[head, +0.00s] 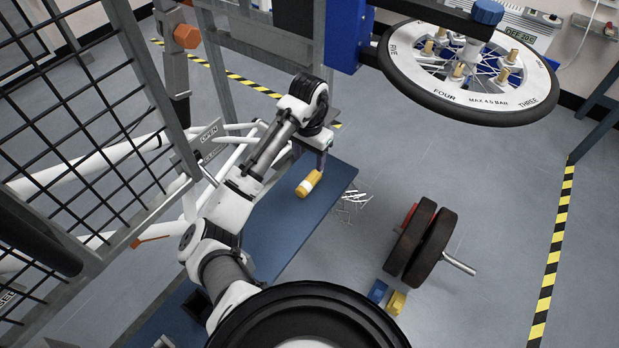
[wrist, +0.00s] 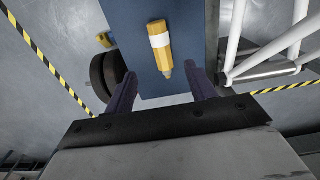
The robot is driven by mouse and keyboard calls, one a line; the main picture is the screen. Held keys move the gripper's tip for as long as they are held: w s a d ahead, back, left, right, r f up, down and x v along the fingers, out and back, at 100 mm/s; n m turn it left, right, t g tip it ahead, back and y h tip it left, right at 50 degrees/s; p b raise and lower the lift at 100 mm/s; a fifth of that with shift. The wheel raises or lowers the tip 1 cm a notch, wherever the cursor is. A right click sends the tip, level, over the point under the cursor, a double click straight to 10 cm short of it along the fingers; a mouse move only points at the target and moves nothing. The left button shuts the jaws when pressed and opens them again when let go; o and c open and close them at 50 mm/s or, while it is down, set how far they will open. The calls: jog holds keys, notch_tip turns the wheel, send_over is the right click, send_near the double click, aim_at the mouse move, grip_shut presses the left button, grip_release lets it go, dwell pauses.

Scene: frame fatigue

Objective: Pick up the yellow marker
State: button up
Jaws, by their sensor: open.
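The yellow marker (head: 309,184) lies on the blue bench top (head: 283,222), near its far end. It has a white band around its middle. In the wrist view the marker (wrist: 160,48) lies on the blue surface with its grey tip pointing toward my gripper (wrist: 160,90). The two dark fingers stand apart, one on each side of the line of the marker, with nothing between them. In the head view my gripper (head: 322,172) is just above and beside the marker. Whether a finger touches it cannot be told.
White frame tubes (head: 90,165) and a mesh gate (head: 75,110) stand left of the bench. Dark round weights (head: 422,243) and small blue and yellow blocks (head: 387,297) lie on the floor to the right. A labelled wheel (head: 470,95) hangs at upper right.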

aim_at(308, 181)
notch_tip(308, 181, down, 11)
jog(key=shift+a+r+p, duration=0.1)
jog(key=shift+p, duration=0.9)
jog(key=shift+c, duration=0.2)
jog(key=c, duration=1)
jog(key=shift+r, duration=0.1)
notch_tip(308, 181, up, 10)
jog(key=shift+b, duration=0.8)
jog(key=o, duration=0.3)
grip_shut()
